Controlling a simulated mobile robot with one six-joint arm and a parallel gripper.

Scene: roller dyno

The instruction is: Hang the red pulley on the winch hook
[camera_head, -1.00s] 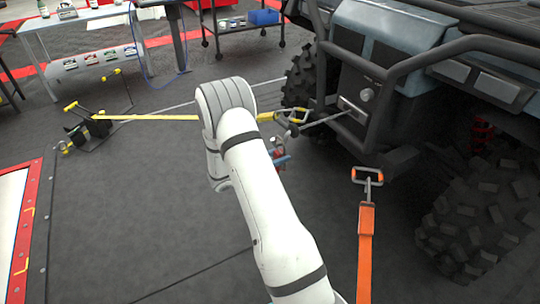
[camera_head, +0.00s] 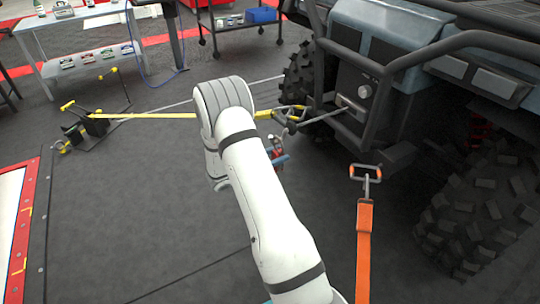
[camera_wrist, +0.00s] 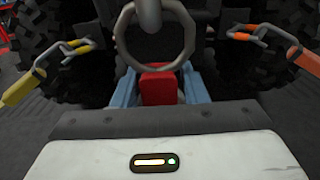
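My gripper (camera_wrist: 158,92) shows in the wrist view as two blue fingers, one on each side of a red block, which looks like the body of the red pulley (camera_wrist: 158,88). The fingers appear closed on it. A large grey ring (camera_wrist: 122,38) stands just above the red part, with a grey rounded post (camera_wrist: 148,12) crossing its top. I cannot tell whether the post is the winch hook or passes through the ring. My arm partly hides this area.
The vehicle (camera_head: 400,70) with bumper bars and big tyres fills the right. A yellow strap (camera_head: 160,116) runs left to a floor anchor. An orange strap (camera_head: 365,240) with a metal hook stands on the right. Open grey floor (camera_head: 130,210) lies left of my arm.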

